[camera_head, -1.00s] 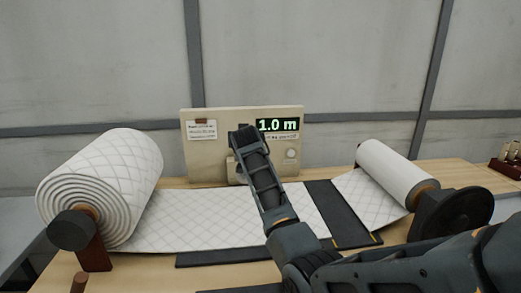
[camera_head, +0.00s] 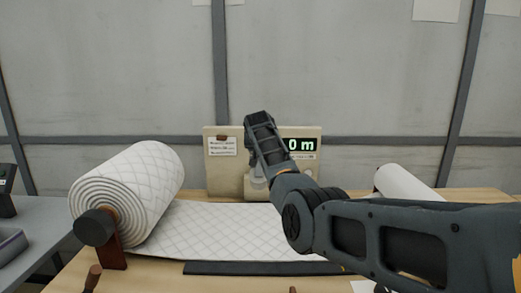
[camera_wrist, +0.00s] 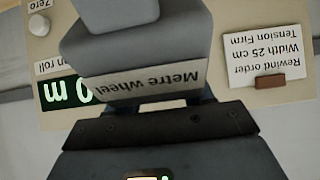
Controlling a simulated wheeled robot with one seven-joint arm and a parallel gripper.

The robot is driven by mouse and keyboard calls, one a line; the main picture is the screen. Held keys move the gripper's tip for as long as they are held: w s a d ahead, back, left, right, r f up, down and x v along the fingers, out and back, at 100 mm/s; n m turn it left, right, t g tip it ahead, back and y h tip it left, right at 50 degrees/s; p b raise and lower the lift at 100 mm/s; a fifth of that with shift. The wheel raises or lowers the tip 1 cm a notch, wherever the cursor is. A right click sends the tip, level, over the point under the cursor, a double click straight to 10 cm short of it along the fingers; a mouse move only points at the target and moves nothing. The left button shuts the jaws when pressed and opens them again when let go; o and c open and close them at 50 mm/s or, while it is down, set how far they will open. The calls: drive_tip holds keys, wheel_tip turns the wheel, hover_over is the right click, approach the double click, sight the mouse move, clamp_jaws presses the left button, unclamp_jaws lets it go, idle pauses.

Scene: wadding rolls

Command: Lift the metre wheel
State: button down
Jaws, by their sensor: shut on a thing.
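The metre wheel (camera_wrist: 140,50) is a grey block with a pale "Metre wheel" label, upside down in the wrist view. My gripper (camera_head: 258,163) is shut on it in front of the beige control panel (camera_head: 228,172). In the head view the wheel shows only as a pale grey part (camera_head: 257,188) below my gripper. The fingertips are mostly hidden, and I cannot tell whether the wheel is clear of the wadding. The panel's green display (camera_head: 302,145) shows "0 m", its left part covered by my arm.
A large quilted white wadding roll (camera_head: 135,190) stands on the left on a dark holder. A flat wadding strip (camera_head: 220,228) runs from it across the wooden table. A smaller white roll (camera_head: 405,183) at the right is partly behind my arm. A dark bar (camera_head: 240,268) lies in front.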

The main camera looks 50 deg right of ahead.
idle(0.3)
drive_tip(key=c, duration=0.5)
unclamp_jaws()
drive_tip(key=shift+a, duration=0.1)
drive_tip(key=shift+b+v, duration=0.45)
drive_tip(key=shift+v, duration=3.35)
drive_tip(key=shift+s+a, duration=0.1)
